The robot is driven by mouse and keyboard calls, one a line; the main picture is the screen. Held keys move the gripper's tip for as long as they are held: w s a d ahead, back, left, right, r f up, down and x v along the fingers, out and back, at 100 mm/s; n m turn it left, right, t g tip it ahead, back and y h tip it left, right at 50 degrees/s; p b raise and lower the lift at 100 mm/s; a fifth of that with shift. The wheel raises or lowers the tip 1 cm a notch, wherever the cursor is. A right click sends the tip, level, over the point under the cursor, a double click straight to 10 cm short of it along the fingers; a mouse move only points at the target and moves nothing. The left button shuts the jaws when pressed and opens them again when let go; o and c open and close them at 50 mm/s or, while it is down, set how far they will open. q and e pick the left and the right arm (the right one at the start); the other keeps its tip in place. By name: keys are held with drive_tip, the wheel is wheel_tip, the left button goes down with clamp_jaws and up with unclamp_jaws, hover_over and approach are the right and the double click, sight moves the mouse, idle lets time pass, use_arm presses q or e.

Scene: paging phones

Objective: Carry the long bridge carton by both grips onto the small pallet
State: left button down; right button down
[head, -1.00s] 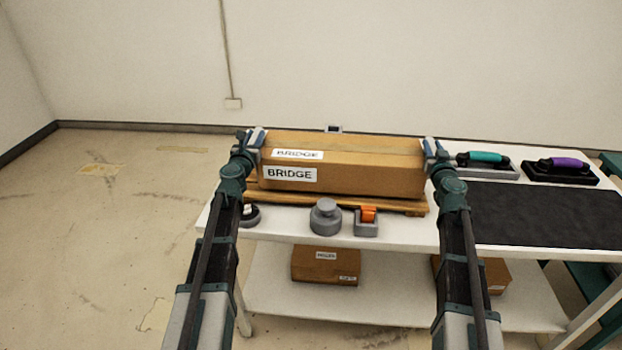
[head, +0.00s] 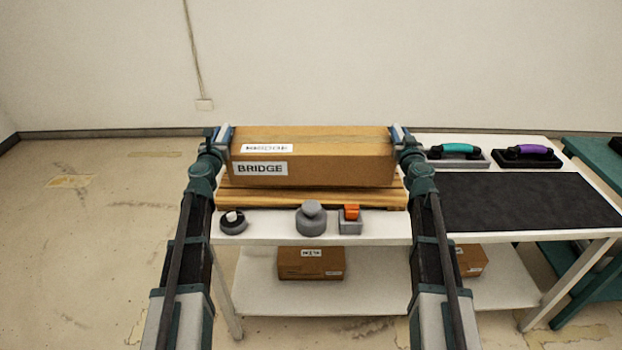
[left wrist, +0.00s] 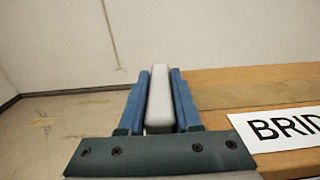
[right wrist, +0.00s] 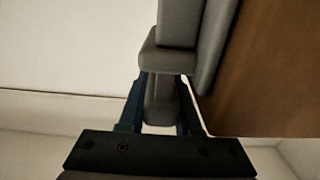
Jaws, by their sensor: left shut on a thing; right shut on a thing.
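The long brown bridge carton (head: 335,168) is level over the small wooden pallet (head: 310,199) on the white table. I cannot tell whether its underside touches the slats. My left gripper (head: 224,138) is shut on the carton's left end grip; in the left wrist view its blue fingers clasp a pale grey grip (left wrist: 159,98). My right gripper (head: 400,137) is shut on the right end grip; in the right wrist view its fingers close around a dark grey grip (right wrist: 160,100). The carton hides most of the pallet's top.
A black tape roll (head: 233,221), a grey weight (head: 311,219) and an orange-topped grey item (head: 350,219) stand before the pallet. Two handled tools (head: 458,154) (head: 526,155) and a dark mat (head: 520,200) lie right. Small cartons (head: 311,264) (head: 470,261) are on the lower shelf.

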use_arm(q)
drive_tip(key=shift+f, duration=0.2)
use_arm(e)
drive_tip(key=shift+f, duration=0.2)
